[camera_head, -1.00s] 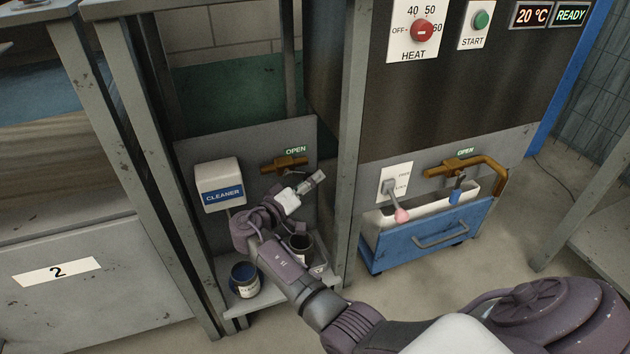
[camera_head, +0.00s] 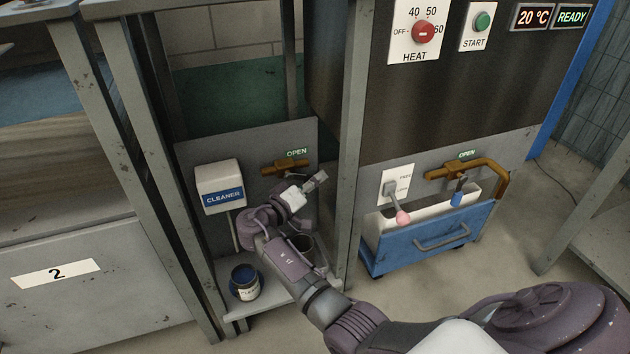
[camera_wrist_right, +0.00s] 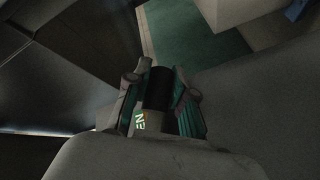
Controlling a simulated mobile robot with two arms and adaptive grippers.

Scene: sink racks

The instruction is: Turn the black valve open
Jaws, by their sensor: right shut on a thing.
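The black valve handle (camera_wrist_right: 157,88) shows in the right wrist view as a dark cylinder between the two fingers of my right gripper (camera_wrist_right: 156,78), which is shut on it. In the head view my right gripper (camera_head: 317,181) is just below and to the right of the brass pipe fitting (camera_head: 284,167) on the grey panel. The black handle is too small and covered there to make out. A lit green OPEN sign (camera_head: 297,152) is above that fitting; part of its lettering shows beside the handle in the wrist view. My left gripper is out of view.
A white cleaner dispenser (camera_head: 219,184) is left of the fitting. A blue-rimmed can (camera_head: 245,283) stands on the low shelf below. A grey post (camera_head: 350,130) rises right of my gripper.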

